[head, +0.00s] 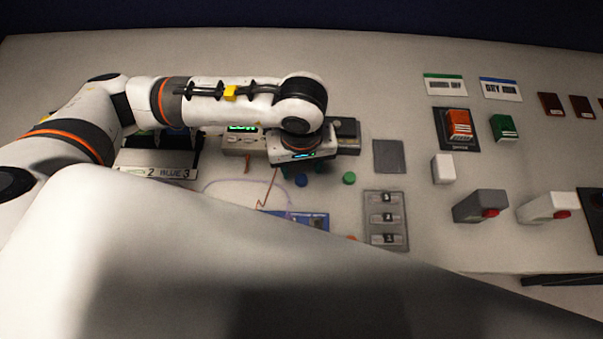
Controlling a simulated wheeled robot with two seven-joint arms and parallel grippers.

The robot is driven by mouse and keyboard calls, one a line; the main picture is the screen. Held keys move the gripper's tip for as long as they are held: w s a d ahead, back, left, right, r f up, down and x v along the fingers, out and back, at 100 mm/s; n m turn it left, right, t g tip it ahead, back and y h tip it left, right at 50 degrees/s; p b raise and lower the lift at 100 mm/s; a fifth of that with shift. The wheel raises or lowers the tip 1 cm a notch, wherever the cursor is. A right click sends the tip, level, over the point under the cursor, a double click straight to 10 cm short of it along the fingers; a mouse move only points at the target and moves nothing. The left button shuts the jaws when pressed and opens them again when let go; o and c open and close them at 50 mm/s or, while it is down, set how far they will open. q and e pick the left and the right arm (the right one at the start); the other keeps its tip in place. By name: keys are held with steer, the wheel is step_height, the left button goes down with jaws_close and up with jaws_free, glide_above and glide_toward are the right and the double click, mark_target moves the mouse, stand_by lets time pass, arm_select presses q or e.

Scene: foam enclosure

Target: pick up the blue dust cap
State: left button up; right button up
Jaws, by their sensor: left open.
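The blue dust cap (301,180) lies on the table just below my left gripper in the picture. It is small and dark blue, and partly close to the fingers. My left gripper (303,170) points down over the table, with its wrist covering most of its fingers. It is open, and I see nothing held in it. Whether the fingers are beside the cap or above it I cannot tell. My right gripper is not in view.
A green cap (348,178) lies right of the blue one. A grey tray (386,200) with numbered slots and a grey square pad (388,156) are further right. A device with a green display (243,130) stands behind the wrist. A blue board (312,220) lies in front.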

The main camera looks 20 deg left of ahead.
mark_target(301, 178)
arm_select(q)
step_height(301, 178, down, 4)
steer(key=shift+w+a+f+p, duration=0.15)
steer(key=shift+f+p, duration=0.1)
steer(key=shift+p, duration=0.75)
steer(key=shift+f, duration=0.35)
steer(key=shift+w, duration=0.1)
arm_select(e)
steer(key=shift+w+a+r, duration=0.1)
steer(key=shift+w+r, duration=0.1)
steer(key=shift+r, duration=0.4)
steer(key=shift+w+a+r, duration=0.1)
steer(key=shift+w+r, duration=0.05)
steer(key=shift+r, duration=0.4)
arm_select(q)
steer(key=shift+c, duration=0.4)
steer(key=c, duration=1)
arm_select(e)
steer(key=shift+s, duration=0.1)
